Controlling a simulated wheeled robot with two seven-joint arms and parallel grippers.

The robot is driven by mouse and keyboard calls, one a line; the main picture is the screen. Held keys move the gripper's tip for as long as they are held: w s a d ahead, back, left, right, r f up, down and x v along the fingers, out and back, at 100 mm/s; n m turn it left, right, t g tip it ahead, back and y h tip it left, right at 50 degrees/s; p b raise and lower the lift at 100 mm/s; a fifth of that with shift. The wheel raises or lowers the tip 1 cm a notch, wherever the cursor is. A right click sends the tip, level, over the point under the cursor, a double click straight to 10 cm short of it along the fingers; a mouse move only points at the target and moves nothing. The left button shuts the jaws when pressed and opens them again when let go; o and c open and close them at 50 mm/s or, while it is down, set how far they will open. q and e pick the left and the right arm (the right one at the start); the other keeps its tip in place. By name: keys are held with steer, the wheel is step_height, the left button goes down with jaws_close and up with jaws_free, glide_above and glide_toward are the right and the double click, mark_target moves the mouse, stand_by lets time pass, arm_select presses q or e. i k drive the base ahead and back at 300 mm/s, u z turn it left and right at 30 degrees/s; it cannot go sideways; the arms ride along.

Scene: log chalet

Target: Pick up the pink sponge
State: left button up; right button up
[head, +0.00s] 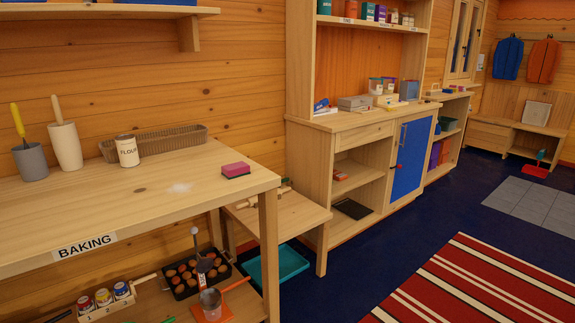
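The pink sponge (236,169) lies flat near the right end of the wooden baking table (130,205). It is a small block, pink with a darker underside. A pale patch of white powder lies on the tabletop to its left. Nothing touches or covers the sponge. Neither of my grippers shows in the head view.
A flour tin (127,151), a long brown basket (155,141), a cream holder (66,147) and a grey holder (31,161) stand along the table's back. A wall shelf (110,11) hangs above. A lower bench (285,217) adjoins on the right. Blue floor lies open at right.

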mark_target(239, 169)
steer(key=z, duration=0.65)
steer(key=i, duration=2.15)
steer(key=u, duration=1)
